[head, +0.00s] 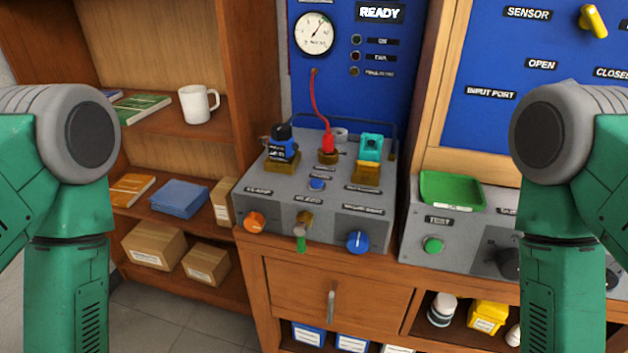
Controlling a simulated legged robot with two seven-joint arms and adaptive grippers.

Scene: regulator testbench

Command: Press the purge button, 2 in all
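A grey regulator box (335,212) stands on the wooden cabinet at the middle of the head view. A small blue push button (317,183) sits on its top face, between small labels too blurred to read; I cannot tell for sure that it is the purge button. Nothing touches it. On the front face are an orange knob (254,222), a brass valve with a green handle (301,240) and a blue knob (358,242). My green arms show at both sides and run down out of the picture, so both grippers are out of view.
A blue-and-black part (283,144), a red fitting with a hose (327,142) and a teal part (370,147) stand behind the button. A second grey box with a green button (433,245) and a green tray (452,204) is at right. A mug (198,104) stands on the left shelf.

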